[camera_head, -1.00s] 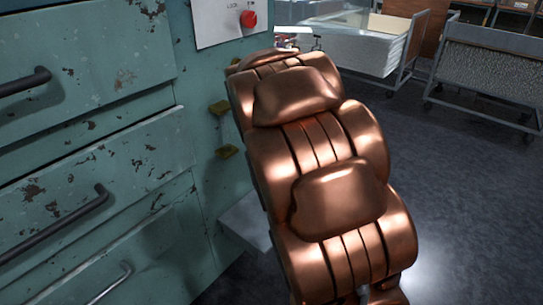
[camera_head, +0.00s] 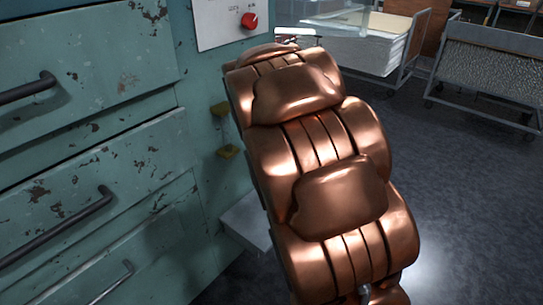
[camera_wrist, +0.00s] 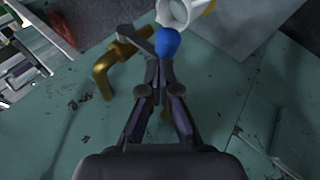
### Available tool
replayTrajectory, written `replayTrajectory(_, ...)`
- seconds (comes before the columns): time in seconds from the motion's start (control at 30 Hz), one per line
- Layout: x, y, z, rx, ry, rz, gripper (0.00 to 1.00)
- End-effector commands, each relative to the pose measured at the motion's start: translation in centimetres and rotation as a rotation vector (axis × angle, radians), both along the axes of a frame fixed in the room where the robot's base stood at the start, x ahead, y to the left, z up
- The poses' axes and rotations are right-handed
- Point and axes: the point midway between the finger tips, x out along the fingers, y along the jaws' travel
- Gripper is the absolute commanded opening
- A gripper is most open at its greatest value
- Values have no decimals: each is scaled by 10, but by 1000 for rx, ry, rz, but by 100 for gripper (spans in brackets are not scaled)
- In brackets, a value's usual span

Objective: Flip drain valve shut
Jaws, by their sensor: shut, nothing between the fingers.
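In the wrist view, a brass bent pipe (camera_wrist: 112,62) stands out from the green panel, with a short grey lever beside it. The lever appears to end in a blue rounded tip (camera_wrist: 168,42). My gripper (camera_wrist: 163,66) is shut and empty. Its closed fingertips overlap the lower edge of the blue tip in the picture; I cannot tell whether they touch it. A white pipe end (camera_wrist: 175,12) lies just beyond the blue tip. In the head view, my copper-coloured arm hides the valve and gripper.
The head view shows a worn green cabinet (camera_head: 95,160) with dark drawer handles on the left and a red knob (camera_head: 249,20) on a white plate. Carts (camera_head: 490,70) stand at the back right. The dark floor on the right is clear.

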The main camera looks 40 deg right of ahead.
Motion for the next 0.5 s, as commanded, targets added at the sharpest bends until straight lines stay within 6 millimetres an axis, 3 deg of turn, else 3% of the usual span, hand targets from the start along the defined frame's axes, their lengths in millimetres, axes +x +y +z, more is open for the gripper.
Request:
replayTrajectory(0.03, 1, 2, 16, 0, -3, 1, 0)
replayTrajectory(0.1, 0, 6, 25, -2, -4, 4, 0)
replayTrajectory(0.5, -31, 48, 45, -1, -1, 3, 0)
